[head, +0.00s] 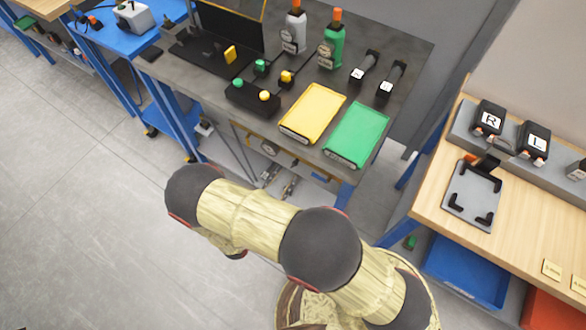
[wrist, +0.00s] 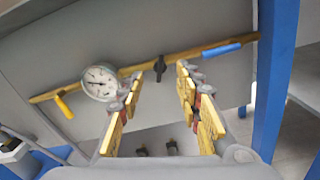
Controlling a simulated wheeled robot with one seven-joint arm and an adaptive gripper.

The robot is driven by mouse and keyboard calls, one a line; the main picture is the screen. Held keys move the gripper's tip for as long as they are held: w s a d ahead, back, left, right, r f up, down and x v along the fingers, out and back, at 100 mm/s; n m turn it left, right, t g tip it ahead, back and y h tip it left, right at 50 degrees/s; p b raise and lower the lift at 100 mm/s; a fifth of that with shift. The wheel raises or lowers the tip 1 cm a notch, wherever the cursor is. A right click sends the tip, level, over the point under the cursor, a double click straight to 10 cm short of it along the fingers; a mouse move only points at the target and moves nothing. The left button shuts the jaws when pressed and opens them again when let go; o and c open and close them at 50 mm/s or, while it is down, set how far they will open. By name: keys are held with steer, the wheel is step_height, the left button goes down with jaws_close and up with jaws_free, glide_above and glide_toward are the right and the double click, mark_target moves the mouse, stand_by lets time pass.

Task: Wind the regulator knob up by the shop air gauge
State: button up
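The round white-faced air gauge (wrist: 100,82) sits on a yellow pipe (wrist: 205,53) at the left of the wrist view. A dark knob (wrist: 160,68), which looks like the regulator knob, is on the same pipe to the right of the gauge. My gripper (wrist: 160,80) is open, its fingers pointing toward the pipe. In the picture the knob lies between the two fingertips; I see no contact, and the exact gap cannot be told.
A yellow lever (wrist: 64,106) and a blue lever (wrist: 221,50) flank the gauge and knob. A blue bench leg (wrist: 275,80) stands close on the right. The grey bench (head: 215,90) overhangs the pipe and holds yellow and green trays. Open floor lies left.

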mark_target(293, 166)
steer(key=shift+b+x, duration=0.55)
steer(key=shift+x, duration=2.1)
steer(key=shift+c, duration=1.4)
jaws_close()
